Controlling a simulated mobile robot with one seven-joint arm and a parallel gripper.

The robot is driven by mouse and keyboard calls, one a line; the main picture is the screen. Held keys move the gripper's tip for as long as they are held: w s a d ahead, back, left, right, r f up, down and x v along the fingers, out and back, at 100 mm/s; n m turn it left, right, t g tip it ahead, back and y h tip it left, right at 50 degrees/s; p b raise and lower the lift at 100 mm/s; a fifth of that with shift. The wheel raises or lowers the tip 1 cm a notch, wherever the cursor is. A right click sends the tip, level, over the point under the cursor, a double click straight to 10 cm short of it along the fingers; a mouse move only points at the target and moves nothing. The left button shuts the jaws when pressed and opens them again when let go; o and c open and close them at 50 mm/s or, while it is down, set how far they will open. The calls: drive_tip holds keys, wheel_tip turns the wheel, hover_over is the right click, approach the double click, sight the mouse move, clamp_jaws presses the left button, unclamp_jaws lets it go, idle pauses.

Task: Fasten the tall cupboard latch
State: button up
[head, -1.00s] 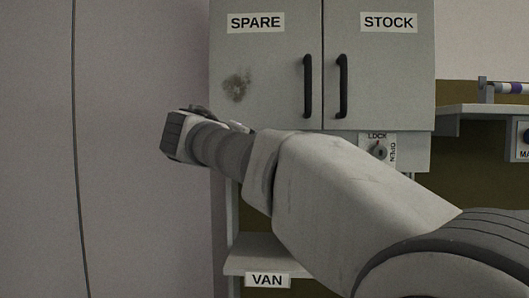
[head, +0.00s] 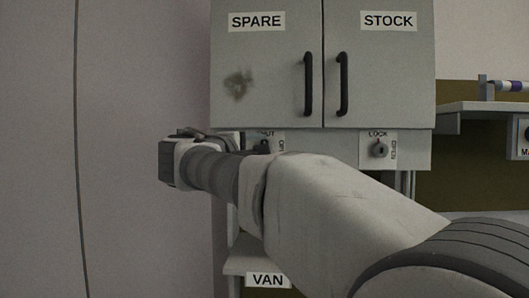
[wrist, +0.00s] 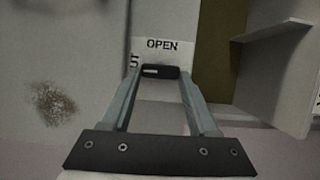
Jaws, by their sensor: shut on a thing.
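The latch is a dark turn-knob on a pale plate (head: 278,137) under the left part of the grey cupboard (head: 290,85). My arm partly covers the plate in the head view. In the wrist view the knob (wrist: 150,71) lies level between the fingertips, with a white mark on its left part, towards the partly hidden "S" lettering. The word OPEN is above it. My gripper (wrist: 160,74) is shut on the knob. Its fingertips are hard to make out in the head view.
A second knob (head: 380,150) with LOCK and OPEN lettering sits to the right. The doors marked SPARE and STOCK have black handles (head: 308,84). A shelf marked VAN (head: 268,280) is below, a side shelf (head: 485,107) at right, and a pale wall (head: 145,80) close at left.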

drive_tip(key=o, duration=1.4)
drive_tip(key=v, duration=1.7)
drive_tip(key=shift+s+a+b, duration=0.1)
drive_tip(key=shift+s+b, duration=0.05)
drive_tip(key=shift+b, duration=0.25)
drive_tip(key=shift+f, duration=0.1)
